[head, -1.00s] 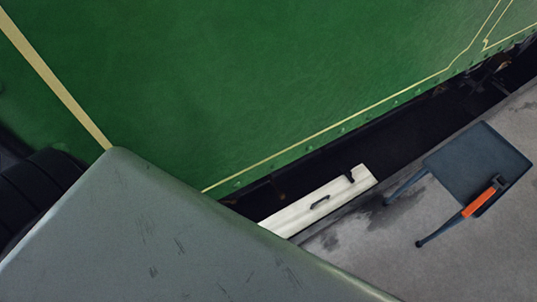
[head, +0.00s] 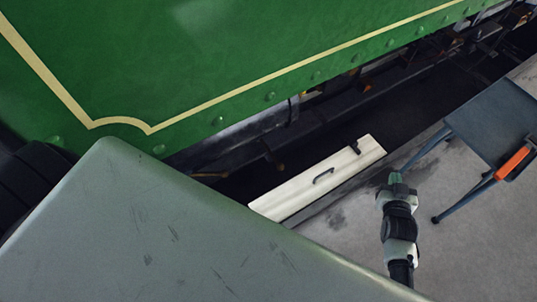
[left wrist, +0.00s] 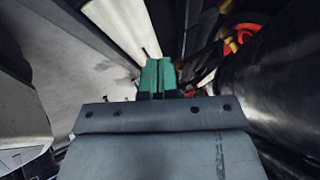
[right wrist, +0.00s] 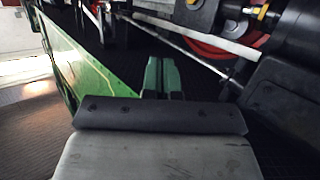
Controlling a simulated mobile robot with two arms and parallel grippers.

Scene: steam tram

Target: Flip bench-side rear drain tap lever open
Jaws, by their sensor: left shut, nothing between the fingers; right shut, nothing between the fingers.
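I cannot pick out the bench-side rear drain tap lever for sure in any view. Small brownish fittings (head: 367,88) show under the tram's green side (head: 215,65) in the head view. My right gripper (head: 396,179) is over the pavement, beside the white plank's right end. In the right wrist view its green fingers (right wrist: 161,76) are together and empty, with rods and a red curved part (right wrist: 205,50) beyond them. My left gripper (left wrist: 157,76) has its fingers together and empty in the left wrist view. A red ring-shaped part (left wrist: 238,38) lies beyond it, right of the fingers.
A dark blue bench or stool (head: 495,120) with an orange-handled item (head: 513,161) stands at the right. A large black cylinder (left wrist: 275,75) is close on the right in the left wrist view.

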